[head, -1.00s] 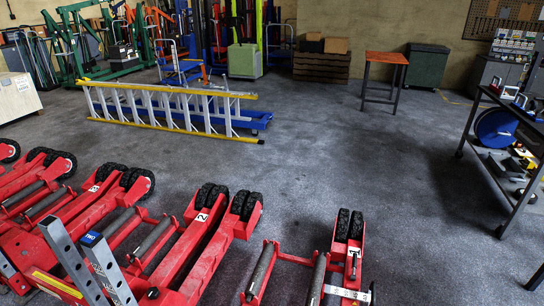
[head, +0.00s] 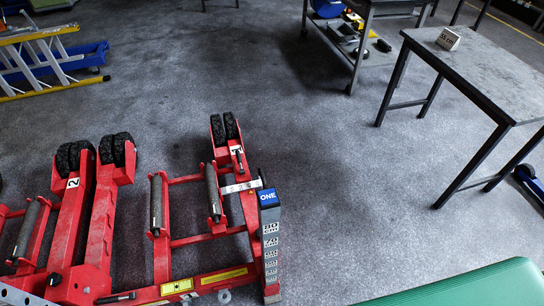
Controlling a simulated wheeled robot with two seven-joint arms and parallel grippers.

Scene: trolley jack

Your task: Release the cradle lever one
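The red cradle marked ONE (head: 163,245) lies on the floor at the lower left of the head view, with two dark rollers and a pair of black wheels at its far end. Its grey post (head: 270,240) bears a blue ONE label and a number scale. A small dark lever-like part (head: 238,158) sits on the red arm below the wheels, near a white scale strip. A black handle (head: 115,298) shows low at the front. I cannot tell for certain which is the cradle lever. Neither of my grippers is in view.
Red cradle 2 (head: 72,220) stands close on the left. A green surface (head: 475,290) fills the lower right corner. The grey floor between is clear.

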